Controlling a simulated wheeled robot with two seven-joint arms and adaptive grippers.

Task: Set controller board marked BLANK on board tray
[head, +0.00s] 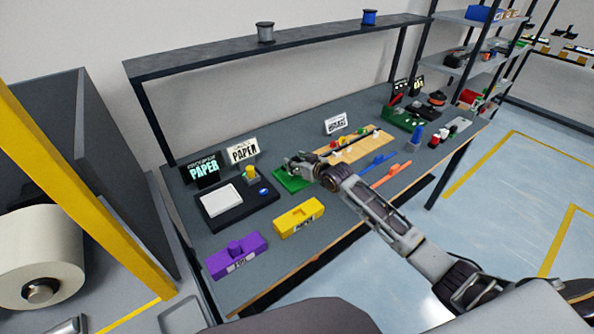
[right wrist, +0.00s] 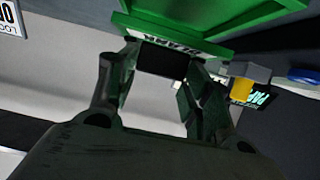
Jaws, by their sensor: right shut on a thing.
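The green controller board (head: 291,182) is at my right gripper (head: 302,165), in front of the wooden tray. In the right wrist view the board (right wrist: 215,22) has a raised green rim and a white label that seems to read BLANK. My right gripper (right wrist: 165,65) is shut on a dark part of the board, below the label. I cannot tell whether the board touches the table. A black tray (head: 235,219) with a pale plate, a yellow part and a blue button lies to the left; I cannot tell whether it is the board tray. My left gripper is not in view.
A wooden tray (head: 375,150) with small coloured parts lies behind my right arm. A yellow block (head: 299,220) and a purple block (head: 236,257) stand near the front edge. PAPER signs (head: 203,168) stand behind the black tray. A shelf (head: 280,48) spans above the table.

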